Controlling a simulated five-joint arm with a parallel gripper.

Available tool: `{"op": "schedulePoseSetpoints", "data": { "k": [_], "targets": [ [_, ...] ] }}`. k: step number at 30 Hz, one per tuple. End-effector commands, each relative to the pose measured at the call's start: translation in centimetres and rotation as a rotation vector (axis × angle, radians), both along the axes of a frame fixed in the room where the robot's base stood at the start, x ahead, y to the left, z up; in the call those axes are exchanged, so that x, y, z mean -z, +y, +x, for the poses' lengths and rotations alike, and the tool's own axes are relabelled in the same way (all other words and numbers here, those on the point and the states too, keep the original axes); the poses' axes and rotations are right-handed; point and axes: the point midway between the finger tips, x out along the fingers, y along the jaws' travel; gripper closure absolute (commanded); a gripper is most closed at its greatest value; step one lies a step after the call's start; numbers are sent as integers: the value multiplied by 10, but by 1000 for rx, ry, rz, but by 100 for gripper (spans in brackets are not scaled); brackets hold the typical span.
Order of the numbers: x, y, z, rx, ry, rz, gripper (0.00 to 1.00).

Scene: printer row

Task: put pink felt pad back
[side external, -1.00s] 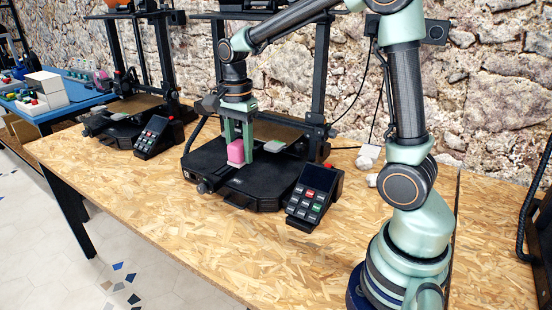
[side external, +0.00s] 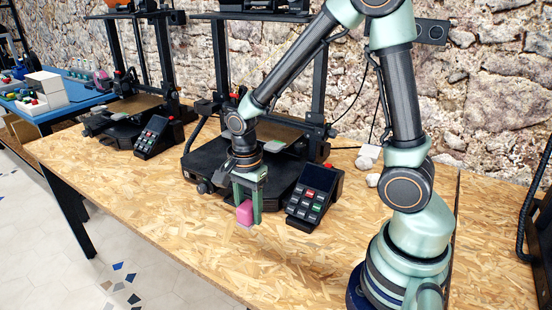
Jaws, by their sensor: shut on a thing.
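The pink felt pad (side external: 244,213) is a small pink block between the fingers of my gripper (side external: 247,214). My gripper is shut on it and points down, in front of the nearer printer (side external: 205,165). The pad is over or close to the wooden table (side external: 180,215), just past the printer's front edge. I cannot tell whether its underside touches the table.
A control panel (side external: 315,195) with keys and a screen stands right of my gripper. A second printer (side external: 130,105) with its own panel (side external: 158,137) is at the back left. Pale lumps (side external: 366,160) lie behind my arm. The table's front left is clear.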

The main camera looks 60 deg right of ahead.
Motion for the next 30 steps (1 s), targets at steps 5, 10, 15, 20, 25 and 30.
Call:
{"op": "schedulePoseSetpoints", "data": {
  "k": [5,10,15,20,25,30],
  "targets": [
    [29,0,0,0,3,0,100],
    [39,0,0,0,0,0,100],
    [59,0,0,0,4,0,100],
    [74,0,0,0,1,0,100],
    [76,0,1,0,-2,0,100],
    [76,0,1,0,-2,0,100]
  ]
}}
